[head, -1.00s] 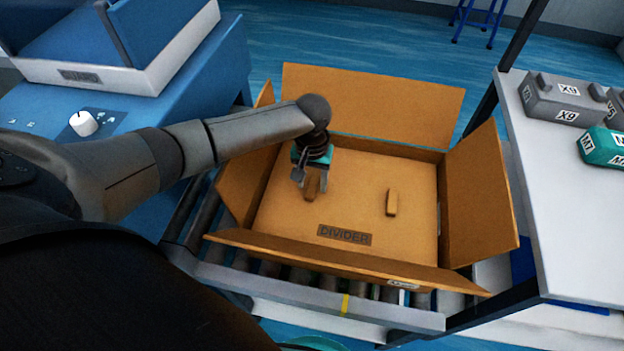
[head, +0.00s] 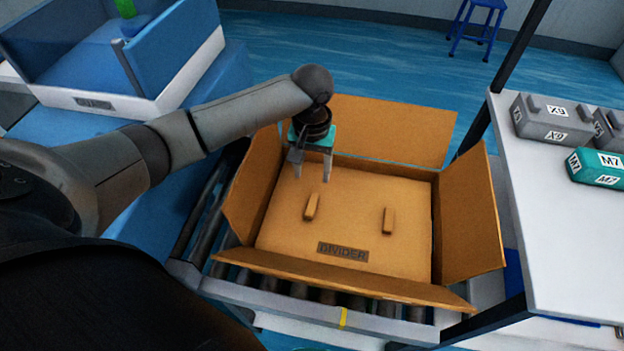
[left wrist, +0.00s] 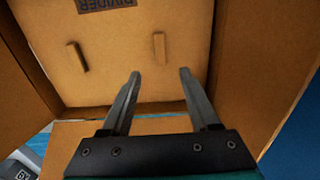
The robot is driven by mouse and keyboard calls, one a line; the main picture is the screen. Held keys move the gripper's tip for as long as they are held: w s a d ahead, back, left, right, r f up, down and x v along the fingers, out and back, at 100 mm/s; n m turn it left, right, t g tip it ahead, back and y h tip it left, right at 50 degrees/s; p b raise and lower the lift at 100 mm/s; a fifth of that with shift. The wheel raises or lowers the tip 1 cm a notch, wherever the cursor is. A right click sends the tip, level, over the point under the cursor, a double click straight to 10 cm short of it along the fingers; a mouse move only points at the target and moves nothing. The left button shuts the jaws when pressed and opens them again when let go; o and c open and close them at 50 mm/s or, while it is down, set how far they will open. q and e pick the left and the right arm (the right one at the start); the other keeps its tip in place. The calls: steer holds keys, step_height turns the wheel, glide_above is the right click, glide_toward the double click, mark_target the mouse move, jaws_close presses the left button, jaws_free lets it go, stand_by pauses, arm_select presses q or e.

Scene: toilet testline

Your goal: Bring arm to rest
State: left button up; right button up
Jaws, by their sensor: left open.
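My left gripper (head: 312,178) is open and empty above the far left part of an open cardboard box (head: 470,215). Inside the box lies a flat cardboard divider (head: 350,220) with two raised handles and a DIVIDER label. The left handle (head: 311,207) is just in front of my gripper and apart from it. The right handle (head: 388,220) stands clear. In the left wrist view my fingers (left wrist: 159,90) are spread, and both handles show beyond them, the nearer one (left wrist: 160,48) and the other (left wrist: 77,56). My right gripper is not in view.
The box stands on a roller conveyor (head: 330,300) with its flaps folded outward. A white table (head: 570,240) at the right holds grey X9 blocks (head: 548,120) and a teal M7 block (head: 597,168). A blue bin (head: 160,50) stands at the back left. A blue stool (head: 478,25) is far back.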

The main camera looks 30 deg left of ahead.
arm_select(q)
step_height(320, 180, up, 3)
steer(key=shift+r+p, duration=0.1)
steer(key=shift+p, duration=0.2)
